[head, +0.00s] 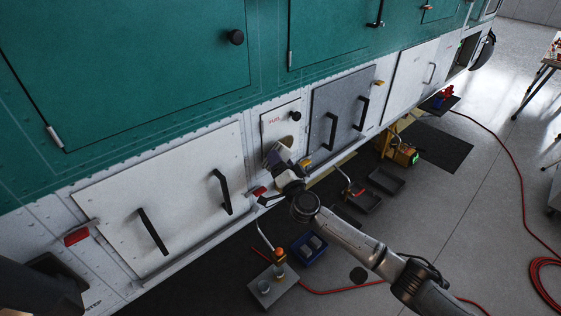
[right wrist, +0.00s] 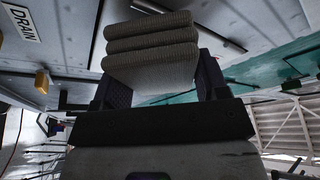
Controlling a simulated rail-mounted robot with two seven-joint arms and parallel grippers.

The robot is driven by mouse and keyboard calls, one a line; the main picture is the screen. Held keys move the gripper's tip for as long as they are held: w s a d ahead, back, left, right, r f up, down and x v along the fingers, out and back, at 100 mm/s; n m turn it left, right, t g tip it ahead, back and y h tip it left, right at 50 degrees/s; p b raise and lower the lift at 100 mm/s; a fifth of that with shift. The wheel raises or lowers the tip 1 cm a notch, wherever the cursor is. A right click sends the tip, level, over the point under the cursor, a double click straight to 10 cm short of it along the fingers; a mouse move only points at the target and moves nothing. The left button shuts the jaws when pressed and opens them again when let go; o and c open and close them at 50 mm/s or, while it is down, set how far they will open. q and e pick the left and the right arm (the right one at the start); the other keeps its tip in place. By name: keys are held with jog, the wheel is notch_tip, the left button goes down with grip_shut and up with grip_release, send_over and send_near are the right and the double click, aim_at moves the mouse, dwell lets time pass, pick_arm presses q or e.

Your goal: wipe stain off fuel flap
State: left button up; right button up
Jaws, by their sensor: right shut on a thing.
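The fuel flap (head: 280,122) is a small white panel with red lettering and a dark round knob, set in the white lower side of the helicopter. My right gripper (head: 279,157) is just below the flap, overlapping its lower edge in the head view. It is shut on a folded grey-beige cloth (right wrist: 152,50), which shows between the dark fingers in the right wrist view. I cannot tell whether the cloth touches the panel. My left gripper is not in view.
A white door with black handles (head: 180,200) lies left of the flap, a grey door (head: 338,105) right of it. On the floor below are a blue bin (head: 310,248), a grey stand (head: 272,285), trays (head: 386,180) and a red hose (head: 500,150). The right floor is mostly open.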

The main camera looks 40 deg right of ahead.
aim_at(289, 158)
jog(key=shift+w, duration=0.45)
jog(key=shift+w, duration=0.5)
dwell(0.3)
jog(key=shift+d+p, duration=0.3)
jog(key=shift+d, duration=1.6)
jog(key=shift+w+d, duration=0.15)
jog(key=shift+d, duration=2)
jog(key=shift+d+b, duration=0.3)
jog(key=shift+d, duration=0.85)
jog(key=shift+w+d, duration=0.1)
